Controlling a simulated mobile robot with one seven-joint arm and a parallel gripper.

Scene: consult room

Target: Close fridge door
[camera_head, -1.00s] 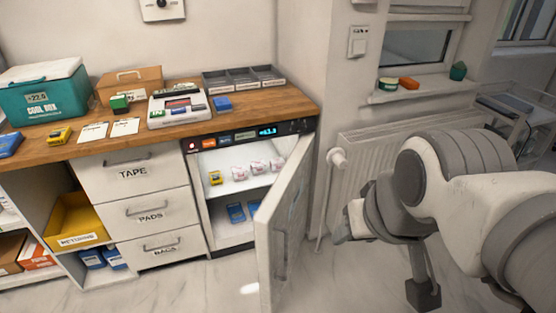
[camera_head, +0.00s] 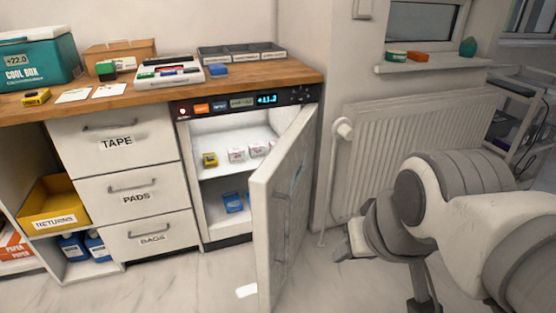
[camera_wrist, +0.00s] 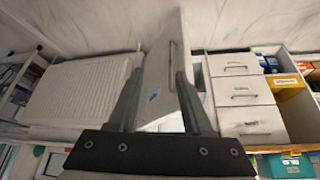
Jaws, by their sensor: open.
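The fridge door (camera_head: 280,205) is white and stands wide open, hinged on the right side of the small under-counter fridge (camera_head: 222,222) and swung out towards me. Its handle is on the face turned away from the shelves. My gripper (camera_head: 346,246) is to the right of the door and apart from it. In the wrist view, which is upside down, my gripper (camera_wrist: 157,95) is open and empty. The fridge door (camera_wrist: 168,80) shows beyond and between its fingers, with its handle in sight. Whether a finger touches the door cannot be told there.
Inside the fridge are a yellow box (camera_head: 210,159), several white-pink packs and a blue pack (camera_head: 233,203). A radiator (camera_head: 420,150) is on the wall to the right. Drawers (camera_head: 124,187) stand to the left.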

